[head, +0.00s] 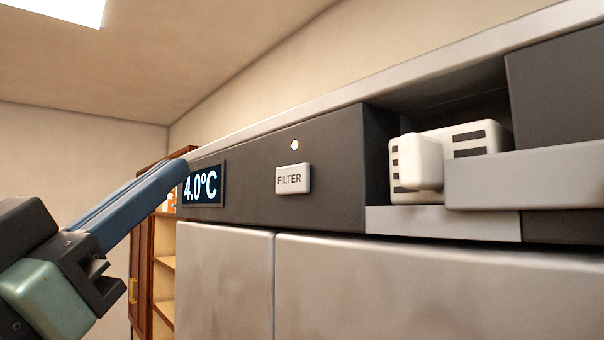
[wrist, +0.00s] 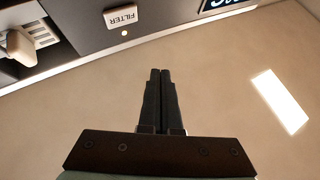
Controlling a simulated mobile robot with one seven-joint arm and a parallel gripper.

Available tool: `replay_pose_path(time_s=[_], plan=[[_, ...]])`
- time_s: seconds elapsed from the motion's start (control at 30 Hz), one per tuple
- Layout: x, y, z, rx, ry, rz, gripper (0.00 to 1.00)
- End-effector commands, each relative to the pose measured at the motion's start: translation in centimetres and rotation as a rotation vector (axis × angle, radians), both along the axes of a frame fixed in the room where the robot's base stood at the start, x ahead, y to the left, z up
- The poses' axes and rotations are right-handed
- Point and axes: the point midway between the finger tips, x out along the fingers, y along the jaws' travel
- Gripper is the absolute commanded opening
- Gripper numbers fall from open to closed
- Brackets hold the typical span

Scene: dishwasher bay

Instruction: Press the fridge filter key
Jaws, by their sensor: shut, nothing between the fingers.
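The filter key (head: 292,179) is a small white rectangular button marked FILTER on the dark control panel (head: 335,150) of the fridge. A small lit lamp (head: 295,145) sits just above it. The key also shows upside down at the top of the wrist view (wrist: 122,17). My gripper (head: 180,170) is shut and empty. In the head view its fingers point up and right and end in front of the left end of the panel, left of the key. In the wrist view its closed fingertips (wrist: 160,72) stand below and right of the key, apart from it.
A display (head: 202,185) reading 4.0°C is left of the key, close to my fingertips. Right of the panel is a recess with a white slotted part (head: 465,145). Fridge doors (head: 400,285) lie below. A wooden shelf cabinet (head: 162,255) stands behind at left.

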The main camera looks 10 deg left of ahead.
Motion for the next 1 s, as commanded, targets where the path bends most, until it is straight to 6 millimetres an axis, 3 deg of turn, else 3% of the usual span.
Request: replay_pose_path(time_s=[0.37,1.0], plan=[[0.7,-0.7,0.1,0.000,0.001,-0.001,0.00],[6.0,-6.0,0.0,-0.002,-0.001,0.000,0.00]])
